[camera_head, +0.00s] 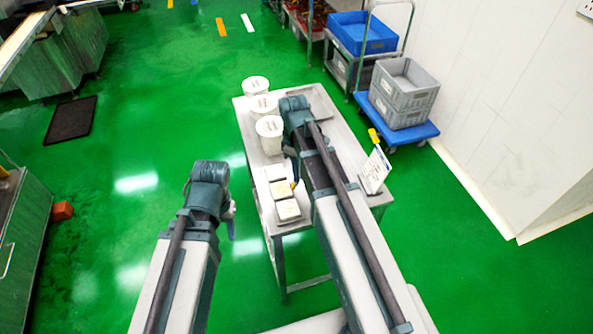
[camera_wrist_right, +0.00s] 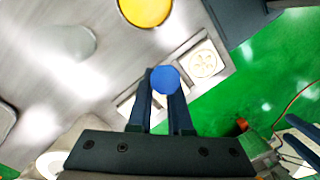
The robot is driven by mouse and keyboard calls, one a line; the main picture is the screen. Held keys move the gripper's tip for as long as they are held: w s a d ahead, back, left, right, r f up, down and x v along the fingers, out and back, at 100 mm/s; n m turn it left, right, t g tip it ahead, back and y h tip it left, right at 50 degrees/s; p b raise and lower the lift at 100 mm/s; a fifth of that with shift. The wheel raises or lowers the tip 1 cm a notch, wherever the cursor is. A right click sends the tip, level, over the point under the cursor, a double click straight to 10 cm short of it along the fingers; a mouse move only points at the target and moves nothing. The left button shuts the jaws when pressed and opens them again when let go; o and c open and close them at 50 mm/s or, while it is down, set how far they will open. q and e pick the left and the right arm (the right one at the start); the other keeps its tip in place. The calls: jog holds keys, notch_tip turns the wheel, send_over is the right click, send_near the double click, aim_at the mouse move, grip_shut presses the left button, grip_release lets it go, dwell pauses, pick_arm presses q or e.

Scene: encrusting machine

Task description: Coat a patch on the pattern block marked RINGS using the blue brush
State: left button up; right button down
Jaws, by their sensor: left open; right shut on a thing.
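The blue brush shows end-on as a blue disc (camera_wrist_right: 165,80) in the right wrist view. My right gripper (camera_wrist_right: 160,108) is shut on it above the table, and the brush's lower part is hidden. Pale square pattern blocks lie in a row along the table's left edge. The nearest block (camera_head: 288,209) shows a round relief of circles in the wrist view (camera_wrist_right: 205,62). The middle block (camera_head: 281,189) and the farthest block (camera_head: 275,172) lie behind it, partly covered by my fingers in the wrist view. I cannot read the RINGS mark. My left gripper (camera_head: 231,223) is open over the floor, left of the table.
Several white tubs, including the nearest tub (camera_head: 270,136), stand at the table's far left. A tilted white board (camera_head: 375,172) stands at its right edge. A yellow round thing (camera_wrist_right: 145,10) is near the brush. Grey crates (camera_head: 404,90) sit on a blue cart beyond.

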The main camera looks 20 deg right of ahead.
jog(key=shift+s, duration=0.35)
jog(key=shift+a, duration=0.2)
jog(key=shift+s+a, duration=0.1)
jog(key=shift+a, duration=3.35)
